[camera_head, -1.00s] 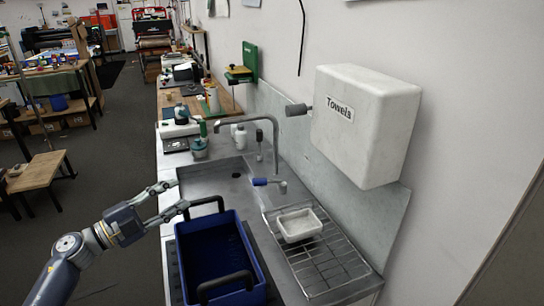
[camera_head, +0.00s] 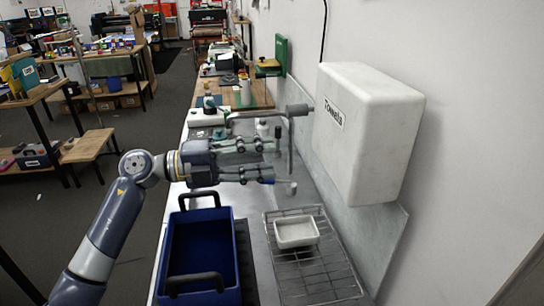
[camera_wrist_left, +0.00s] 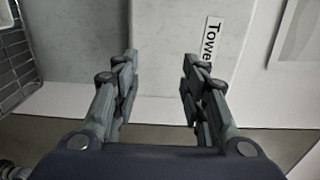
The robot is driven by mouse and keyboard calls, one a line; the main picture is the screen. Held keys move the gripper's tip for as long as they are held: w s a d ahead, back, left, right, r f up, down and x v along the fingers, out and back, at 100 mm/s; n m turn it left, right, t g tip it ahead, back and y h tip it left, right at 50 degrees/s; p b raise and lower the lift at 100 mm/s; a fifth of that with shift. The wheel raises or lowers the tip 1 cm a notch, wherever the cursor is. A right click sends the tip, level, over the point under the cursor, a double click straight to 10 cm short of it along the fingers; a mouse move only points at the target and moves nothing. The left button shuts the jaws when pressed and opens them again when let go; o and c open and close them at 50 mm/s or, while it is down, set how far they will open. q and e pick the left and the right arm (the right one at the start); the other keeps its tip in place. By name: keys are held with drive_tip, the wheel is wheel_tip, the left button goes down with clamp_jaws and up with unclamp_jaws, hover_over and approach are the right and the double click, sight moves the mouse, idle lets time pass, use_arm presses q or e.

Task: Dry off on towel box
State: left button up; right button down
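The white towel box (camera_head: 372,135), labelled "Towels", is fixed to the wall at the right in the head view. It also shows in the left wrist view (camera_wrist_left: 160,50), straight beyond the fingers, with part of its label at the right. My left gripper (camera_head: 272,161) is over the sink in front of the faucet, to the left of the box and apart from it. Its two fingers (camera_wrist_left: 160,85) are spread with nothing between them. My right gripper is in neither view.
A blue crate (camera_head: 233,262) with dark handles stands on the counter below my left arm. A white tray (camera_head: 296,232) sits on a wire rack (camera_head: 325,275) below the towel box. The faucet (camera_head: 290,150) stands close behind my left gripper.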

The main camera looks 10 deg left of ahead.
use_arm(q)
drive_tip(key=d, duration=0.2)
approach(328, 151)
drive_tip(key=d, duration=0.3)
drive_tip(key=shift+w+d+r, duration=0.1)
drive_tip(key=shift+w+d, duration=0.55)
drive_tip(key=shift+d, duration=0.2)
drive_tip(key=shift+p+x, duration=0.5)
drive_tip(key=shift+x, duration=0.55)
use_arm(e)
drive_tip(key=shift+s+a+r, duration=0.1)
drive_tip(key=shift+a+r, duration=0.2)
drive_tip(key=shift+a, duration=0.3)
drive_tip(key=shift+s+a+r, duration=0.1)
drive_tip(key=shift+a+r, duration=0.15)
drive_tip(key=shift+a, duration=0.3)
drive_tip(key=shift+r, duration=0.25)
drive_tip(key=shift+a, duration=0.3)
